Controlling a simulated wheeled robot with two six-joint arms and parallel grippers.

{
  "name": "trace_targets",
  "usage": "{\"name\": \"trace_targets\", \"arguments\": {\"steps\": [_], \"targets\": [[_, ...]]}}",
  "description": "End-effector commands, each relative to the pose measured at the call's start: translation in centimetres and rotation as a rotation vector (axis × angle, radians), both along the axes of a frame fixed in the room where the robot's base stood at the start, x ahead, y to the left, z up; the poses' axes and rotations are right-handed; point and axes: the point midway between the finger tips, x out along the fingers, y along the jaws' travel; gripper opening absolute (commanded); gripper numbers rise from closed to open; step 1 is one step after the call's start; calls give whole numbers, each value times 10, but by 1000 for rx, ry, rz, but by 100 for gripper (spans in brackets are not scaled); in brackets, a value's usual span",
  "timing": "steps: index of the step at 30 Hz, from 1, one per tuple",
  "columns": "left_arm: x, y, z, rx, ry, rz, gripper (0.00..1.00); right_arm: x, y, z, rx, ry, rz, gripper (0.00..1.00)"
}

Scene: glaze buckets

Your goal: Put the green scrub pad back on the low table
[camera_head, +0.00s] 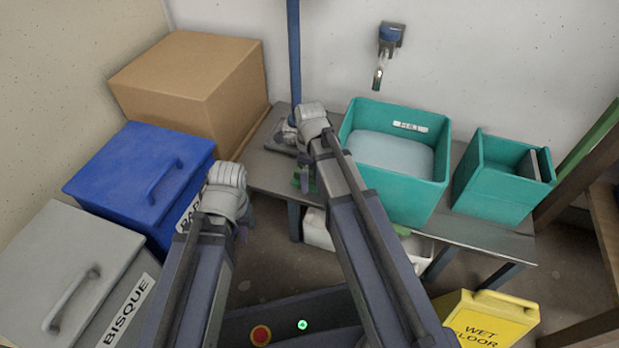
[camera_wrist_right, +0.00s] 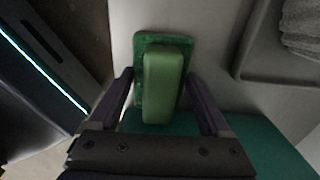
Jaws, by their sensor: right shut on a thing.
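The green scrub pad (camera_wrist_right: 165,75), a dark green pad with a lighter green block grip, is between the fingers of my right gripper (camera_wrist_right: 165,98), which is shut on it. In the head view the pad (camera_head: 304,184) is mostly hidden by my right arm, over the left part of the grey low table (camera_head: 262,174). The table top also shows in the right wrist view (camera_wrist_right: 215,30). I cannot tell whether the pad touches it. My left gripper (camera_head: 243,222) hangs left of the table's front edge; its fingers are mostly hidden behind the wrist.
A large teal tub (camera_head: 395,190) with pale liquid stands right of my right gripper. A smaller teal bucket (camera_head: 490,190) stands further right. A blue post (camera_head: 294,60) rises behind. Blue bin (camera_head: 130,170), grey bin (camera_head: 60,250) and cardboard box (camera_head: 180,80) are left. A yellow sign (camera_head: 485,320) is front right.

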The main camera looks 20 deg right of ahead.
Motion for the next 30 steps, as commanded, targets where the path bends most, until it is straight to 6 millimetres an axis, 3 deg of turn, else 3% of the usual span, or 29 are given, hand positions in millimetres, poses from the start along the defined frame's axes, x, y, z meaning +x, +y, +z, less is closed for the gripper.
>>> {"name": "trace_targets", "arguments": {"steps": [4, 5, 9, 20, 30], "targets": [[0, 0, -5, 0, 0, 0, 30, 0, 0, -5, 0, 0, 0, 37], [0, 0, -4, 0, 0, 0, 30, 0, 0, -3, 0, 0, 0, 84], [0, 0, -3, 0, 0, 0, 30, 0, 0, -3, 0, 0, 0, 100], [0, 0, 0, 0, 0, 0, 30, 0, 0, 0, 0, 0, 0, 100], [0, 0, 31, 1, 2, 0, 30, 0, 0, 31, 0, 0, 0, 100]]}}
